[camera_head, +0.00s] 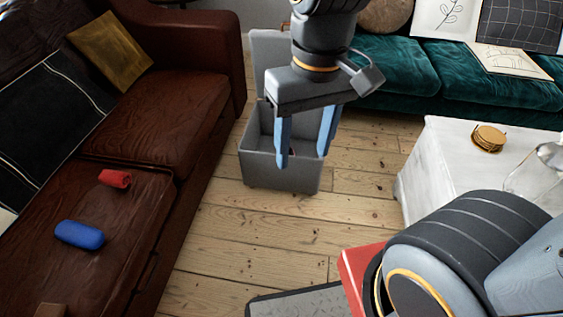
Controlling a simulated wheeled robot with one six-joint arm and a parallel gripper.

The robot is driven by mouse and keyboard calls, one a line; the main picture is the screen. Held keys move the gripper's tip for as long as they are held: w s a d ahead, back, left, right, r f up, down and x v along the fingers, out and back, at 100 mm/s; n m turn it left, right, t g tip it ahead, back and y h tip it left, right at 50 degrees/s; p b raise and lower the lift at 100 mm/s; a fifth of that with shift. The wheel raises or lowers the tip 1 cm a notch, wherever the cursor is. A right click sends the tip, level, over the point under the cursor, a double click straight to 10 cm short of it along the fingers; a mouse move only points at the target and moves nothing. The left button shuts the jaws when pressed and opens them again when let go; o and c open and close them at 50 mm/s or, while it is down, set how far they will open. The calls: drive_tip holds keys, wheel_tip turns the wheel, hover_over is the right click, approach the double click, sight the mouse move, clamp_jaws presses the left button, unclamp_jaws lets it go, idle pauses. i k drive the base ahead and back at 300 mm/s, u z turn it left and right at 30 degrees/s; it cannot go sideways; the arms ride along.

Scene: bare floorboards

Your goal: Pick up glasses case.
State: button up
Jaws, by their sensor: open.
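A blue rounded, elongated case (80,235), which looks like the glasses case, lies on the brown leather sofa seat at the lower left. My gripper (302,160) hangs at the upper middle, pointing down, with its two blue fingers apart and nothing seen between them. It is well to the right of the blue case and apart from it. The fingers show in front of an open grey box (258,168) on the floor.
A small red object (115,178) lies near the blue case. A brown item (50,310) is cut off at the bottom edge. A white table (440,150) with stacked coasters (488,137) and a glass vessel (540,172) stands right. A teal sofa (400,70) is behind. Floorboards between are clear.

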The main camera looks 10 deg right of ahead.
sight(79, 235)
drive_tip(key=u, duration=2.45)
drive_tip(key=i, duration=0.1)
drive_tip(key=z, duration=0.65)
drive_tip(key=k, duration=0.35)
drive_tip(key=u, duration=0.3)
drive_tip(key=i, duration=0.85)
drive_tip(key=z, duration=0.25)
